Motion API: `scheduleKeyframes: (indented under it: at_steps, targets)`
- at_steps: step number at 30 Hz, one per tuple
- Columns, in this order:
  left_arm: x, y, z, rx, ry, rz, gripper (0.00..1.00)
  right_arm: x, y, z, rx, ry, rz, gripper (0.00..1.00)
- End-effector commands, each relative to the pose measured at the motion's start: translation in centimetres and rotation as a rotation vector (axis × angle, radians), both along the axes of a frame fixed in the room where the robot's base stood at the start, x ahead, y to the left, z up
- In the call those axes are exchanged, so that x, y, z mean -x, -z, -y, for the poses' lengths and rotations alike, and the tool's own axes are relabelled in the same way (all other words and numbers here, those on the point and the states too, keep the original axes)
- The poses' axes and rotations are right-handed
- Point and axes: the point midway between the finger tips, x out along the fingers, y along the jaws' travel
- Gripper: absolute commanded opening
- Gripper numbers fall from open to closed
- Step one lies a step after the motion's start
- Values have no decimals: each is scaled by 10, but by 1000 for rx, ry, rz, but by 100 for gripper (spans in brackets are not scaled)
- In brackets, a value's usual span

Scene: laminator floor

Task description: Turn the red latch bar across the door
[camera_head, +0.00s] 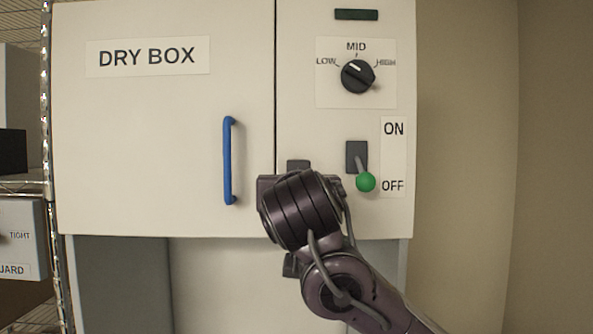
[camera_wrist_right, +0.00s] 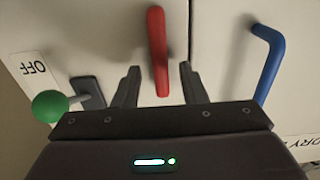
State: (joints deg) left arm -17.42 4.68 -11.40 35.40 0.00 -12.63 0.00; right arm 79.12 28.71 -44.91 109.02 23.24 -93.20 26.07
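The red latch bar (camera_wrist_right: 157,45) shows in the right wrist view, its length roughly parallel to the seam beside the door and on the switch side of that seam. My right gripper (camera_wrist_right: 160,67) is open, with one finger on each side of the bar's near end. A gap shows between each finger and the bar; I cannot tell the depth. In the head view my right wrist and arm hide the bar and the fingertips. The dry box door (camera_head: 140,150) looks closed, flush with the panel. My left gripper is not in view.
A blue door handle (camera_head: 229,160) stands left of my right wrist; it also shows in the wrist view (camera_wrist_right: 268,62). A green-knobbed switch (camera_head: 365,182) is close on the right, tilted toward OFF. A black dial (camera_head: 358,76) sits above. A wire shelf (camera_head: 46,150) is at left.

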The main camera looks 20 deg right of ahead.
Motion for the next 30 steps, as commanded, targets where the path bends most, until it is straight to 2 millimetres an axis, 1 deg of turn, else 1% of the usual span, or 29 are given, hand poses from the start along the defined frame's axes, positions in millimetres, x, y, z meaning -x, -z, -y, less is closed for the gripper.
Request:
scheduleKeyframes:
  at_steps: [1, 3, 11, 12, 18, 21, 26, 30]
  targets:
    - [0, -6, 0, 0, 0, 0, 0, -5, -2, 2, 0, 1, -3, 38]
    - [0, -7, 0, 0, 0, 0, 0, -9, 0, 3, 0, 1, -2, 38]
    - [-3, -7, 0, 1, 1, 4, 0, -11, 1, 3, 0, 0, 1, 38]
    - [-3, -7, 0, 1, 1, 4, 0, -11, 1, 3, 0, 0, 1, 37]
    - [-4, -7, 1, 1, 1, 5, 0, -11, 1, 3, 0, 0, 0, 11]
    - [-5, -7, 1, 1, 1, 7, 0, -11, 1, 3, 0, 0, 0, 0]
    - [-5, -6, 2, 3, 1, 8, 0, -11, 2, 3, -3, 0, 1, 0]
    - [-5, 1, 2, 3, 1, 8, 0, -11, 4, 3, -26, -1, 7, 0]
